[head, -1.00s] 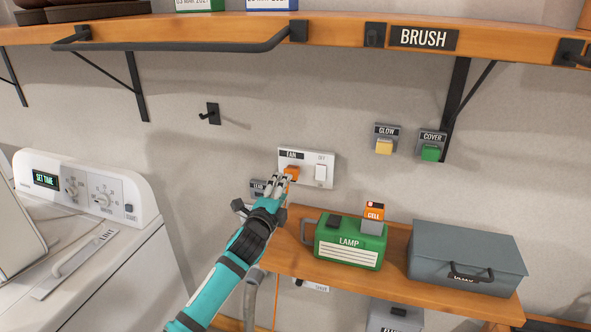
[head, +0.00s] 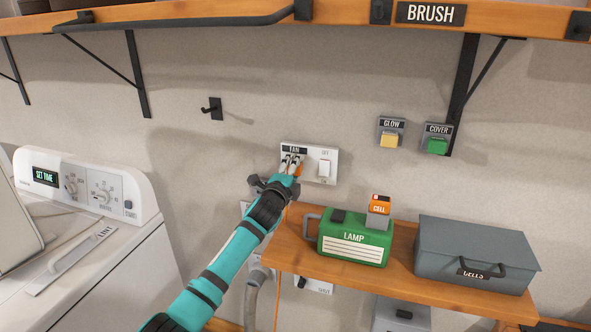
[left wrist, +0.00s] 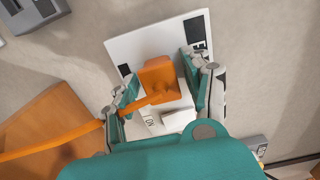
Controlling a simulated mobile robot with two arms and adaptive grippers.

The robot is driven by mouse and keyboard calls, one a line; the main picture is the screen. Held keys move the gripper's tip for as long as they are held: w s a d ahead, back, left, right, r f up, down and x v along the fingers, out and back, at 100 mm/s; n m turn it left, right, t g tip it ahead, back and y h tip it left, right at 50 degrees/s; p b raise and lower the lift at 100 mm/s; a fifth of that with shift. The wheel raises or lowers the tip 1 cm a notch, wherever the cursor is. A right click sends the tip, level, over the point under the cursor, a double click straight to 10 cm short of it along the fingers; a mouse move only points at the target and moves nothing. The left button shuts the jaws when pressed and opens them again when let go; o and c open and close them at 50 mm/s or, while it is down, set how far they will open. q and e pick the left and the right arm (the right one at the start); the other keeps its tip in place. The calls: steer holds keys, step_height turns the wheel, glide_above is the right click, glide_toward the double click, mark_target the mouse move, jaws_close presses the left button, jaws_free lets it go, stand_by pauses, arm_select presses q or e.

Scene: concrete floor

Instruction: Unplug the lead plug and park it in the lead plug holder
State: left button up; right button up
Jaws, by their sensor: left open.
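The orange lead plug (head: 298,170) sits in the left side of the white FAN wall panel (head: 310,151), its orange cord hanging down. In the left wrist view the plug (left wrist: 158,78) stands between the two fingers of my open left gripper (left wrist: 160,88), one finger on each side; I cannot tell whether they touch it. In the head view my left gripper (head: 291,163) covers part of the plug. A grey block (left wrist: 32,14) at the upper left of the wrist view may be the lead plug holder; its label does not show. My right gripper is not in view.
The panel's white switch (head: 324,169) is right beside the plug. Below, a wooden shelf (head: 300,262) carries a green LAMP case (head: 353,243) and a grey metal box (head: 475,255). GLOW (head: 391,134) and COVER (head: 437,139) holders are farther right. A white washer (head: 90,250) stands at left.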

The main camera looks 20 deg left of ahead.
arm_select(q)
steer(key=c, duration=0.4)
jaws_close()
steer(key=shift+s, duration=0.1)
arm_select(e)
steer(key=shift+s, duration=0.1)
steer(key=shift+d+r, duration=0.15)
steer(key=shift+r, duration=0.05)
arm_select(q)
steer(key=shift+s+p, duration=0.55)
steer(key=shift+s, duration=0.05)
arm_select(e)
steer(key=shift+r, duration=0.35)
arm_select(q)
steer(key=s+p, duration=0.1)
steer(key=s, duration=0.1)
steer(key=shift+s+r+p, duration=0.1)
steer(key=shift+s+p, duration=0.2)
steer(key=shift+p, duration=0.05)
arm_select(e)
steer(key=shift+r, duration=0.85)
